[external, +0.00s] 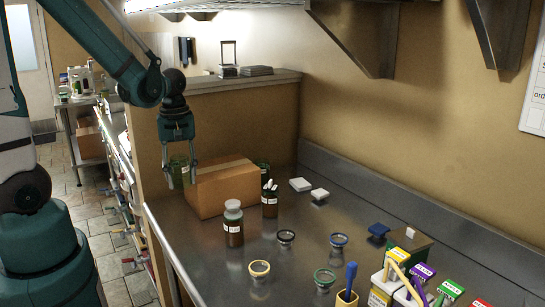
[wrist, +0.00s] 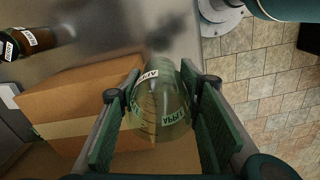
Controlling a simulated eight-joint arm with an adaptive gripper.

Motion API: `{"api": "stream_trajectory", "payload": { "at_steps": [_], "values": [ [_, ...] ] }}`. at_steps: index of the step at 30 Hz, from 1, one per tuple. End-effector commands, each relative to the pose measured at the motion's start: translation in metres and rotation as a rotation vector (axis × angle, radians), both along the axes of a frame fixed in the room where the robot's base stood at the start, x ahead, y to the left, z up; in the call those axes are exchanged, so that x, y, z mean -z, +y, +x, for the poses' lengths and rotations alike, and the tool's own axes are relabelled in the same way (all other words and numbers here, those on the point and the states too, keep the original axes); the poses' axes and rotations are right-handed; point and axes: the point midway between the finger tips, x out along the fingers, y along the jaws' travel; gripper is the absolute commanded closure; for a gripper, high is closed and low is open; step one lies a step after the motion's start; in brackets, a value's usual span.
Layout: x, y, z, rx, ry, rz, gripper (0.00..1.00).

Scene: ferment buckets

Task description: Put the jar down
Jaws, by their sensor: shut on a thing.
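The jar (wrist: 160,108) is clear greenish glass with white labels and graduation marks, and it shows in the wrist view between my two green finger pads. In the external view the jar (external: 178,173) is small and partly covered by the fingers. My gripper (external: 180,180) is shut on it, pointing down, just left of the cardboard box (external: 218,190). My gripper also shows in the wrist view (wrist: 160,120), with a finger on each side of the jar. I cannot tell how far the jar's base is above the steel counter (external: 190,250).
The counter's left edge drops to the tiled floor (wrist: 255,70).

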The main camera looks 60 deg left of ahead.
Motion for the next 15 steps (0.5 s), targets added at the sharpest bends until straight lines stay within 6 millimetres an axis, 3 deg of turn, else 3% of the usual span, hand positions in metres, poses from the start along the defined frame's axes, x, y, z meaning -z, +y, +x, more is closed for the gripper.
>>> {"api": "stream_trajectory", "payload": {
  "at_steps": [9,15],
  "values": [
    [-0.004,-0.014,0.003,0.139,0.0,0.0,0.79],
    [-0.014,-0.013,0.02,0.154,0.0,0.0,0.79]
  ]
}}
